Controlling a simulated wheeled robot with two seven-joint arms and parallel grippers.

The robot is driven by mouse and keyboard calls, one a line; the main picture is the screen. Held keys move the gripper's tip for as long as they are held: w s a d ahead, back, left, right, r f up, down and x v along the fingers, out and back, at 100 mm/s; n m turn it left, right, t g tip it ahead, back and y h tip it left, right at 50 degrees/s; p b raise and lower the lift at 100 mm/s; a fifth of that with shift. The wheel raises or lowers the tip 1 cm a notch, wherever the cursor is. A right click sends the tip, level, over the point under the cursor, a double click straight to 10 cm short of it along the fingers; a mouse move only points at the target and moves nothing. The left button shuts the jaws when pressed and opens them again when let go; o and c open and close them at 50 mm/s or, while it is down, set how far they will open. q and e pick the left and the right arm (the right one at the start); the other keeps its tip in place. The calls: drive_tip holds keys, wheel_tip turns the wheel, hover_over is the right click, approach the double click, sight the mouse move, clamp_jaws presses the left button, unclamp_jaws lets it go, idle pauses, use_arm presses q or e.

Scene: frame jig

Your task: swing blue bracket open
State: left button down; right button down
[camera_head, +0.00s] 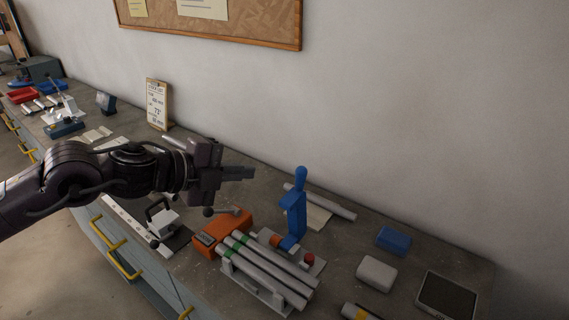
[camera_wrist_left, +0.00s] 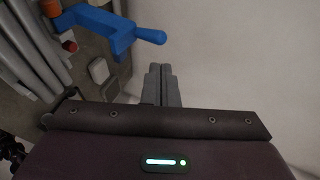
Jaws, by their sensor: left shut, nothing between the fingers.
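The blue bracket (camera_head: 294,215) stands upright on the frame jig, with its rounded handle at the top. It also shows in the left wrist view (camera_wrist_left: 115,31), its handle pointing right. The jig base (camera_head: 314,265) sits on the bench beside several grey tubes (camera_head: 268,266). My left gripper (camera_head: 252,173) is shut and empty, to the left of the bracket's handle and apart from it. Its closed fingers also show in the left wrist view (camera_wrist_left: 161,86). My right gripper is in neither view.
An orange device (camera_head: 222,232) stands left of the tubes. A blue box (camera_head: 393,240), a white box (camera_head: 376,273) and a dark scale-like plate (camera_head: 447,294) lie at the right. A loose tube (camera_head: 330,204) lies behind the bracket, near the wall.

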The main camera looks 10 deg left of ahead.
sight(296, 172)
use_arm(q)
drive_tip(key=p+x, duration=0.4)
drive_tip(key=x, duration=0.5)
drive_tip(key=shift+w+d, duration=0.2)
drive_tip(key=shift+d, duration=0.1)
drive_tip(key=shift+w+d+f+p, duration=0.3)
drive_tip(key=shift+w+f+p, duration=0.05)
drive_tip(key=shift+p, duration=0.1)
drive_tip(key=shift+f, duration=0.1)
drive_tip(key=w, duration=0.1)
drive_tip(key=w+d+b, duration=0.1)
drive_tip(key=w, duration=0.1)
drive_tip(key=w+d+f+b, duration=0.1)
drive_tip(key=w, duration=0.1)
drive_tip(key=shift+s, duration=0.1)
